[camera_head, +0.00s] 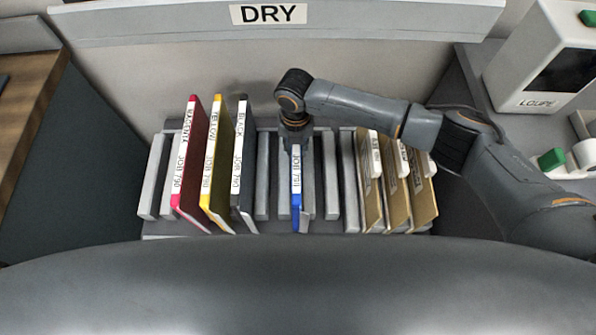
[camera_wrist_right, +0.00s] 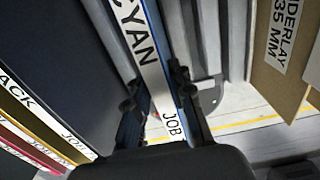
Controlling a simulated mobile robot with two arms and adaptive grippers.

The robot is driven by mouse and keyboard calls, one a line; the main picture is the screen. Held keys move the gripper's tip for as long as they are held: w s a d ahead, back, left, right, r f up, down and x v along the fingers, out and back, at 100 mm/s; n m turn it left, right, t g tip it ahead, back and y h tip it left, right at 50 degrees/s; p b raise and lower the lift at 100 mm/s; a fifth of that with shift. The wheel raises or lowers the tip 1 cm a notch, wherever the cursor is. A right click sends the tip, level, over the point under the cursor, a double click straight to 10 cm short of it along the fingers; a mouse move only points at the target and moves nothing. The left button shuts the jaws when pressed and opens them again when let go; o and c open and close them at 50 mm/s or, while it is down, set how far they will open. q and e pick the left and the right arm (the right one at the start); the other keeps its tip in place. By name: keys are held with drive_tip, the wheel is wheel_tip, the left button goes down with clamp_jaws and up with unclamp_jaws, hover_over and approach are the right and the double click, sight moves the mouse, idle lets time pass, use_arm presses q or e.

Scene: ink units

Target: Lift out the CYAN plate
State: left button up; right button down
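The cyan plate (camera_head: 296,190) stands upright in a slot of the grey rack (camera_head: 275,215). Its front edge is blue with a white label, and CYAN and JOB can be read on it in the right wrist view (camera_wrist_right: 148,48). My right gripper (camera_head: 296,140) reaches down from above over the plate and hides the upper part of its label in the head view. In the right wrist view the two fingers (camera_wrist_right: 158,95) lie close against both sides of the plate, seemingly closed on it. My left gripper is not in view.
Magenta (camera_head: 190,170), yellow (camera_head: 218,170) and black (camera_head: 241,170) plates stand to the left, with empty slots between black and cyan. Tan underlay folders (camera_head: 397,195) stand to the right. A DRY sign (camera_head: 268,14) is behind; a LOUPE box (camera_head: 545,60) is at right.

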drive_tip(key=shift+r, duration=0.15)
wheel_tip(320, 180, up, 11)
drive_tip(key=p, duration=1)
